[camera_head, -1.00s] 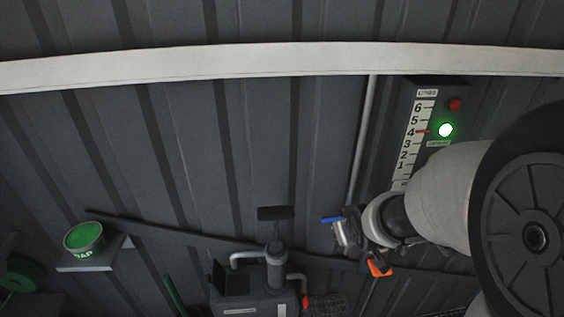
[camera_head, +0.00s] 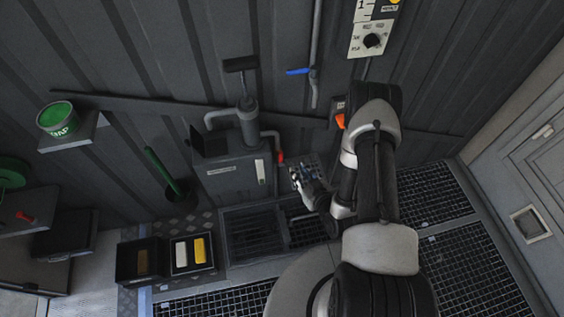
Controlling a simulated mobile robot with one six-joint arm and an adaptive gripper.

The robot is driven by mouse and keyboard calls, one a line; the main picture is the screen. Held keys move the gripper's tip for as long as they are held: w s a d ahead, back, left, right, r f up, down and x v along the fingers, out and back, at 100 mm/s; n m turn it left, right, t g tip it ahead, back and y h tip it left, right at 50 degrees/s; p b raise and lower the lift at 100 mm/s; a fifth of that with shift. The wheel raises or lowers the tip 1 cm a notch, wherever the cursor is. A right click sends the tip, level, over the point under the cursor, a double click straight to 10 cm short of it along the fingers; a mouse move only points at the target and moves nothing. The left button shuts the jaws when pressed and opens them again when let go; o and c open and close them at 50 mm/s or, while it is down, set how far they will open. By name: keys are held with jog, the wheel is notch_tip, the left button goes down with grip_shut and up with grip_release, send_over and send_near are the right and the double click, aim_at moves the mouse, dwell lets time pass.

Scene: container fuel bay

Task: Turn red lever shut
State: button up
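A small red lever (camera_head: 281,157) sits on the grey pipe at the right side of the pump box (camera_head: 232,175). It looks roughly upright along the pipe. My gripper (camera_head: 298,178) is to the right of and slightly below the red lever in the picture, apart from it as far as I can see. The gripper is small and dark here, and I cannot tell whether its fingers are open or shut. I see nothing clearly held in it.
A blue lever (camera_head: 298,71) sits on a vertical pipe above. A pump handle (camera_head: 240,64) rises from the box. An orange part (camera_head: 340,121) is beside my arm. Floor grating (camera_head: 440,195) lies right. A green tin (camera_head: 58,119) stands on a shelf at left.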

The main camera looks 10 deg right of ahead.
aim_at(282, 158)
jog(key=b+x, duration=0.2)
jog(key=x, duration=0.3)
jog(key=b+x, duration=0.1)
jog(key=x, duration=0.4)
jog(key=f+b+x, duration=0.1)
jog(key=b+x, duration=0.1)
jog(key=x, duration=0.4)
jog(key=shift+s+a+f+b, duration=0.15)
jog(key=shift+s+a+b, duration=0.05)
jog(key=shift+a+b, duration=0.1)
jog(key=shift+c, duration=0.3)
grip_shut()
